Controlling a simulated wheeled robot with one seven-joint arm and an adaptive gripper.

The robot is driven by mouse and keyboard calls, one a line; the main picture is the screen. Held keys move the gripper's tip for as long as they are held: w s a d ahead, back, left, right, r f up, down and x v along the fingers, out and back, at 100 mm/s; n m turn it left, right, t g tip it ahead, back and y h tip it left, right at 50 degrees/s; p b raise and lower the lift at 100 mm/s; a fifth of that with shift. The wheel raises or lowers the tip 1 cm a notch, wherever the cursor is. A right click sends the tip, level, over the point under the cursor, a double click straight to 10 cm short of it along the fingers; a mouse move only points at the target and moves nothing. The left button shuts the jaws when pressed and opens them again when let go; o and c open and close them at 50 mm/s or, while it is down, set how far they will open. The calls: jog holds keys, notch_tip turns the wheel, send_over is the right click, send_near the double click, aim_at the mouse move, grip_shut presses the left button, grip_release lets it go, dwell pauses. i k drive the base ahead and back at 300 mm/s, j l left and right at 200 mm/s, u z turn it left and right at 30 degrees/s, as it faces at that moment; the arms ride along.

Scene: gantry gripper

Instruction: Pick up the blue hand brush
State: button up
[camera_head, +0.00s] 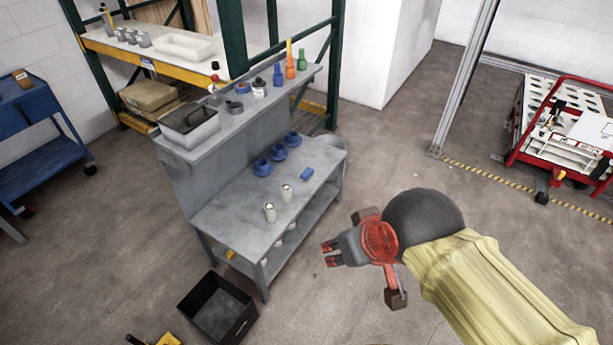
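A small blue block-like item (306,174) lies on the grey bench top (238,214), near its right edge. It may be the blue hand brush, but it is too small for me to make out bristles or a handle. My gripper (329,254) is in front of the bench, to the right of its near end, and points left. Its two red-tipped fingers are apart with nothing between them. It is below the small blue item in the picture and clear of it.
The upper shelf (226,127) holds a grey bin (188,125) and bottles. A black crate (219,309) stands on the floor. Open floor lies right of the bench.

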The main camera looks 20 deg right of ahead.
aim_at(308, 174)
jog(key=u, duration=0.4)
jog(key=i+l+u, duration=0.3)
jog(key=l, duration=0.3)
jog(key=i+l+u, duration=0.35)
jog(key=l, duration=0.3)
jog(key=l+u, duration=0.15)
jog(key=l, duration=0.2)
jog(key=i+l, duration=0.15)
jog(key=l, duration=0.25)
jog(key=i+l, duration=0.1)
jog(key=l, duration=0.3)
jog(key=i+l, duration=0.15)
jog(key=l, duration=0.3)
jog(key=i+l, duration=0.1)
jog(key=l, duration=0.3)
